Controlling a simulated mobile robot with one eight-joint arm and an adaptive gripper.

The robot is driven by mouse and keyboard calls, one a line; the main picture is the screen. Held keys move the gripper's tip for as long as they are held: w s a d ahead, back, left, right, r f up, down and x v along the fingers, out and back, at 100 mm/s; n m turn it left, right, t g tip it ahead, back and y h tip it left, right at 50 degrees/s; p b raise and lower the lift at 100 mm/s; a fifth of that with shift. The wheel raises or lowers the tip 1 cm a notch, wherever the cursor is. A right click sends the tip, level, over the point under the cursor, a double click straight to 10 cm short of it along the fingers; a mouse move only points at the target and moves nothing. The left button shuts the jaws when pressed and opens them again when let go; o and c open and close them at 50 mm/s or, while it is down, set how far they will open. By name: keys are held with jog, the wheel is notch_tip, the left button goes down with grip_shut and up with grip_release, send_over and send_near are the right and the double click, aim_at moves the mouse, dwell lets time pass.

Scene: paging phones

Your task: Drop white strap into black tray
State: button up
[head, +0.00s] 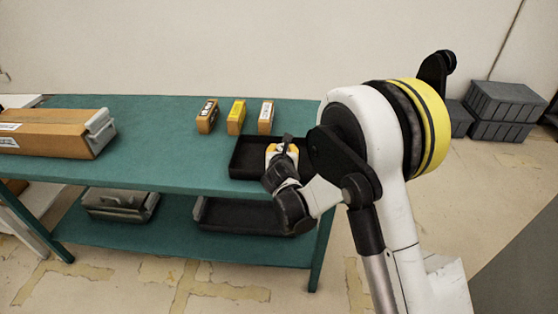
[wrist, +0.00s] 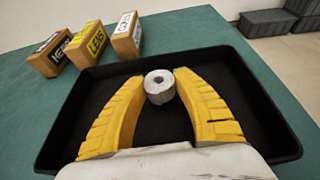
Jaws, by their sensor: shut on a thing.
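The gap between strap and tray floor is hard to judge. In the head view the black tray (head: 240,157) sits at the right end of the green table, with my gripper (head: 283,150) over its right part. The strap cannot be made out there.
Three small labelled boxes (head: 237,117) stand behind the tray on the green table (head: 160,140). A long cardboard box (head: 50,133) with a grey item at its end lies left. A dark tray (head: 240,217) and grey container (head: 120,205) are on the lower shelf. The table middle is clear.

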jog(key=o, duration=0.9)
jog(key=v, duration=1.2)
jog(key=shift+r, duration=0.1)
